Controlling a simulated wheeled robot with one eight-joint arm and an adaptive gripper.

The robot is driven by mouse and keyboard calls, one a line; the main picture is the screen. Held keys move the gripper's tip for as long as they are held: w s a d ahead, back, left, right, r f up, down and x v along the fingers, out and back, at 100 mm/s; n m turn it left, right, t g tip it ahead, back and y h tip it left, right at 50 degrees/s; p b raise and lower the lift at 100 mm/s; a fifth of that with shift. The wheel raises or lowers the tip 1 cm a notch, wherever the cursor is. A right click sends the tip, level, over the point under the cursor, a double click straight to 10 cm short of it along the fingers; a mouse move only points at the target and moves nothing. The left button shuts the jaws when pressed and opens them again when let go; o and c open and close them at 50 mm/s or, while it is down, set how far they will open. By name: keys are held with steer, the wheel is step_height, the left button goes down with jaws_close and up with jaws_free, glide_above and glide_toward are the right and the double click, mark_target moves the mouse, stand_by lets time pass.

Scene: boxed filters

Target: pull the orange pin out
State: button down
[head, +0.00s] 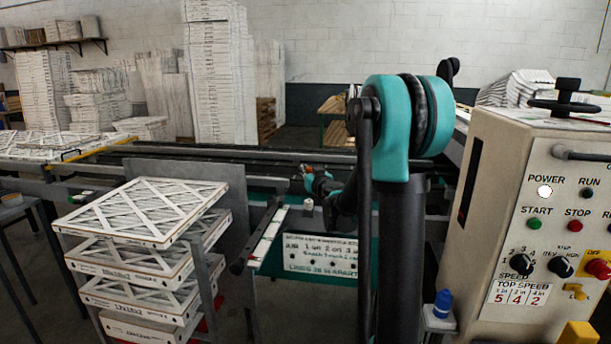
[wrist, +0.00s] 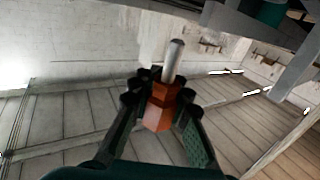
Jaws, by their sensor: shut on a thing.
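The orange pin (wrist: 160,106) is between my gripper's fingers in the wrist view. It has an orange faceted body and a grey metal shaft that points up and away from the fingers. My gripper (wrist: 158,95) is shut on the orange body. The shaft's tip looks free, with nothing around it in the wrist view. In the head view my gripper (head: 308,172) is small, near the conveyor rails, with a bit of orange at its tip. The place the pin fits is not clear in either view.
A cream control cabinet (head: 510,190) stands at the right with knobs and buttons. A stack of boxed filters (head: 140,250) is at the left front. A sign panel (head: 320,256) hangs below the rails. Dark conveyor rails (head: 250,155) run across behind.

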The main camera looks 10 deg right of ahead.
step_height(320, 180, up, 7)
stand_by(0.8)
